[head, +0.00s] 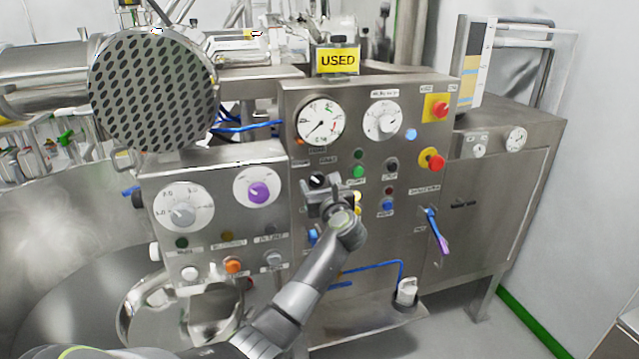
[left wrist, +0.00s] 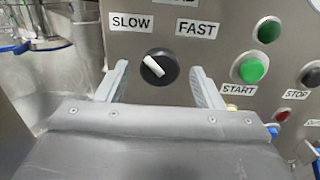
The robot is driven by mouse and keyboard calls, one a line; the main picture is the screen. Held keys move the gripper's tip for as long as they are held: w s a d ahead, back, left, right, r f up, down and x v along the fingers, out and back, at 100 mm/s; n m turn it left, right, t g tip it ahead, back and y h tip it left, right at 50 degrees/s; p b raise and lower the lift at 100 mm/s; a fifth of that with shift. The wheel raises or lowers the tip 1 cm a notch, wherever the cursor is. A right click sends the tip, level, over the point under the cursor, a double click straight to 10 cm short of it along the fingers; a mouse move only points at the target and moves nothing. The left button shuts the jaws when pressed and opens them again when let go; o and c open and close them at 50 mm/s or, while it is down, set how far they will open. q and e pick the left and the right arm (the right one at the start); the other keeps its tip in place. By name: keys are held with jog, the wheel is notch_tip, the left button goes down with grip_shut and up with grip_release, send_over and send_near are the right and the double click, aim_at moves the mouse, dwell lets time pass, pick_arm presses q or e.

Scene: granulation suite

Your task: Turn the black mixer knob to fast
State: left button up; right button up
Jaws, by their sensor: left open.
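The black mixer knob (left wrist: 159,67) is round with a white pointer bar, on the steel panel between the SLOW label (left wrist: 131,22) and the FAST label (left wrist: 197,29). Its pointer slants to the upper left, toward SLOW. The knob also shows in the head view (head: 317,180), just above my left gripper (head: 326,197). My left gripper is open, with one finger on each side of the knob in the left wrist view. There is a visible gap between each finger and the knob. My right gripper is not in view.
A green START button (left wrist: 251,70) and a black STOP knob (left wrist: 311,75) are to the right of the FAST label. A pressure gauge (head: 321,121) is above the knob. A lower panel with a purple knob (head: 257,192) is to the left.

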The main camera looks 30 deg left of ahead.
pick_arm(q)
jog(key=shift+a, duration=0.1)
jog(key=c, duration=1)
jog(key=shift+o, duration=0.2)
